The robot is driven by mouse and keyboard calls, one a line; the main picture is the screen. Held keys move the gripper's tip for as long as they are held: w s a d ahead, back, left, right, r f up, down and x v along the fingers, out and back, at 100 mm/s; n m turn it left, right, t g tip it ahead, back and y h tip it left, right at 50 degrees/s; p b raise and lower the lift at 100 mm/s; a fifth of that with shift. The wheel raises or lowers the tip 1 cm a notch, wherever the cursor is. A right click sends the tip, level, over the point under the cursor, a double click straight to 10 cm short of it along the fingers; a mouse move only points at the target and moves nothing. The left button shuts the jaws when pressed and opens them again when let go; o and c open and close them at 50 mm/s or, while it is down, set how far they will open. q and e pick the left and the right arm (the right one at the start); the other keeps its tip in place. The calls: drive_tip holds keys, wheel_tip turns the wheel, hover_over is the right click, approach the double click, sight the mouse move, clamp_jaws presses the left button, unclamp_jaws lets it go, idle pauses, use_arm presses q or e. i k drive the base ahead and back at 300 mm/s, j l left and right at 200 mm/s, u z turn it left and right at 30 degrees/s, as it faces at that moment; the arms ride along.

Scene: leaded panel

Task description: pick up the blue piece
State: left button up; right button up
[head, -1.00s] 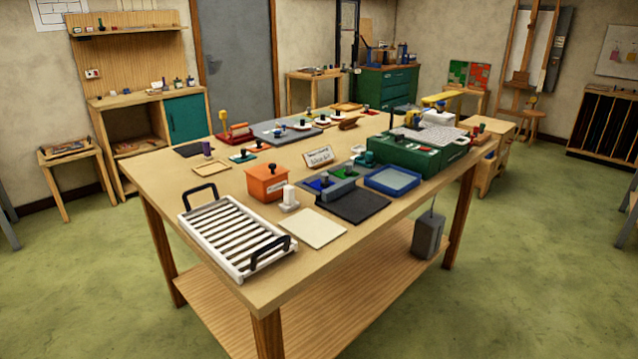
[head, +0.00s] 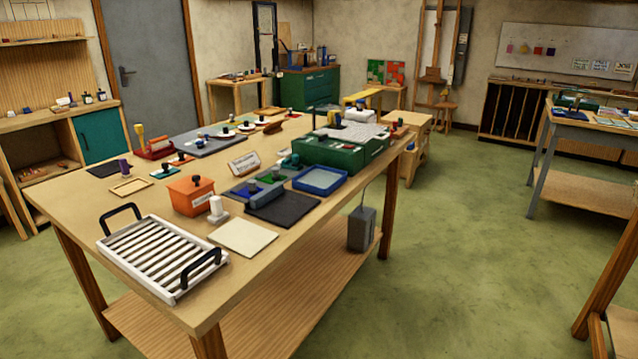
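A small blue piece (head: 247,190) with a dark knob lies on the middle of the wooden worktable (head: 60,190), in a grey holder (head: 282,186). A green piece (head: 272,179) with a dark knob is beside it, to its right. The blue piece is small in the view and partly covered by its knob. Neither of my grippers shows in the head view.
Around it stand an orange box (head: 191,197), a dark mat (head: 283,209), a blue-rimmed tray (head: 320,181) and a green machine (head: 340,150). A white slatted rack (head: 160,258) with black handles sits at the near end. Green floor (head: 450,260) is open to the right.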

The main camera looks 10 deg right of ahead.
sight(249, 190)
drive_tip(key=l+u, duration=0.15)
drive_tip(key=u, duration=0.6)
drive_tip(key=l+u, duration=0.25)
drive_tip(key=l, duration=0.2)
drive_tip(key=l+u, duration=0.2)
drive_tip(key=l, duration=0.25)
drive_tip(key=l+u, duration=0.25)
drive_tip(key=l, duration=0.2)
drive_tip(key=k+l+u, duration=0.2)
drive_tip(key=l, duration=0.2)
drive_tip(key=l+u, duration=0.25)
drive_tip(key=l, duration=0.2)
drive_tip(key=k, duration=0.05)
